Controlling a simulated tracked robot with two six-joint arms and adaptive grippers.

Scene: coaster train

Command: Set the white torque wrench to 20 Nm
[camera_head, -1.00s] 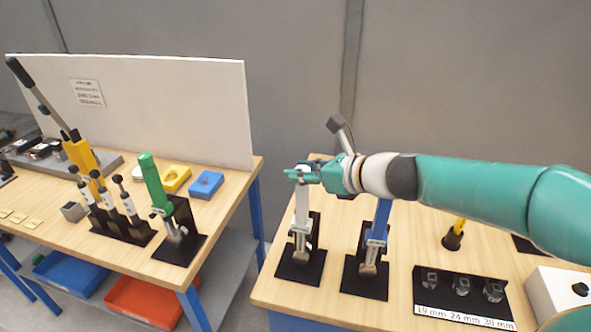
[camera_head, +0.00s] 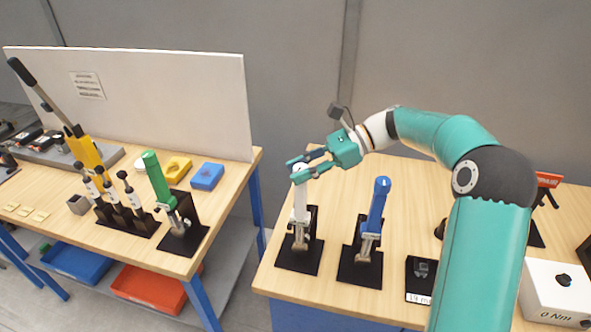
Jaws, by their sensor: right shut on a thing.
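The white torque wrench (camera_head: 300,208) stands upright in a black stand (camera_head: 312,262) on the right table. Its head is down in the stand and its handle points up. My right gripper (camera_head: 298,169) reaches in from the right and is shut on the top end of the white wrench's handle. The fingers partly hide that end, and no scale on the wrench can be read. My left gripper is not in view.
A blue wrench (camera_head: 377,207) stands close to the right of the white one. A white box (camera_head: 560,296) marked "0 Nm" with a black knob sits at the right table's edge. A green wrench (camera_head: 158,178) stands on the left table, across a gap.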

